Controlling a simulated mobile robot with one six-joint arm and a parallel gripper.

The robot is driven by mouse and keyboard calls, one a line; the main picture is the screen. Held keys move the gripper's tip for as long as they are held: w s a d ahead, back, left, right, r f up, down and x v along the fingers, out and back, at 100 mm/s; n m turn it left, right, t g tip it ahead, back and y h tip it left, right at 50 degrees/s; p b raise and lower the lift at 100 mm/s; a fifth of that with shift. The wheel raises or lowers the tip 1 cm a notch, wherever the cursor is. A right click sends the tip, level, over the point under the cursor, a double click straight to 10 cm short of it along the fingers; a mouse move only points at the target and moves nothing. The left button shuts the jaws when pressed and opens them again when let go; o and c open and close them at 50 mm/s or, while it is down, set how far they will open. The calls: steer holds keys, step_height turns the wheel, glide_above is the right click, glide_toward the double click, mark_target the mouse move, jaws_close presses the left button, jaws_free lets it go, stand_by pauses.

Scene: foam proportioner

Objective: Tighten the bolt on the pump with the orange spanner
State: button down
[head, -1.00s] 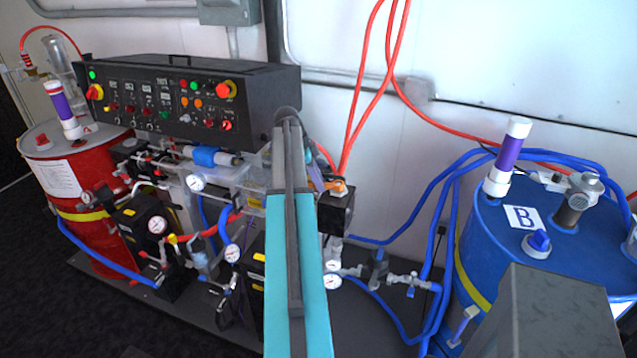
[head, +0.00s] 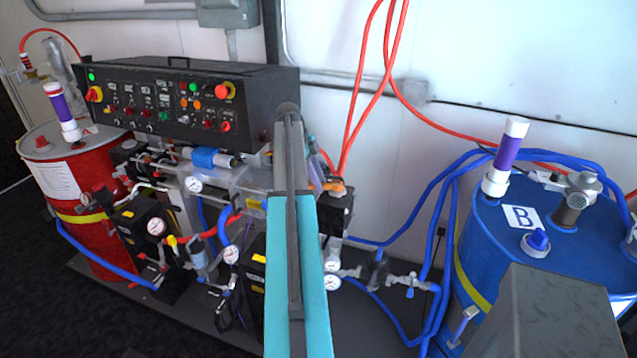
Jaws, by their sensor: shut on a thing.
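The pump on the right of the skid shows as a black block (head: 338,212) just right of my arm. A small orange piece (head: 333,187) sits at its top; I cannot tell whether it is part of the orange spanner or of the pump. The bolt cannot be made out. My teal and grey arm stands in front and covers the left part of the pump. My gripper's fingers are hidden behind the arm.
A black control panel (head: 180,105) stands behind, left of my arm. A red drum (head: 75,185) is at the left and a blue drum (head: 545,255) at the right. Blue hoses (head: 440,230) and red hoses (head: 362,105) run near the pump. Gauges and valves crowd the skid.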

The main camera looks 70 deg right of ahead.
steer(key=shift+w+d+r, duration=0.45)
steer(key=shift+w+d, duration=0.15)
steer(key=shift+d, duration=0.15)
steer(key=shift+a+f+h, duration=0.1)
steer(key=shift+a+h, duration=0.05)
steer(key=shift+h, duration=0.15)
steer(key=c, duration=1.8)
jaws_free()
steer(key=o, duration=0.4)
steer(key=shift+f, duration=0.15)
steer(key=shift+o, duration=0.3)
steer(key=shift+w+f, duration=0.1)
steer(key=shift+f, duration=0.05)
steer(key=shift+f, duration=0.1)
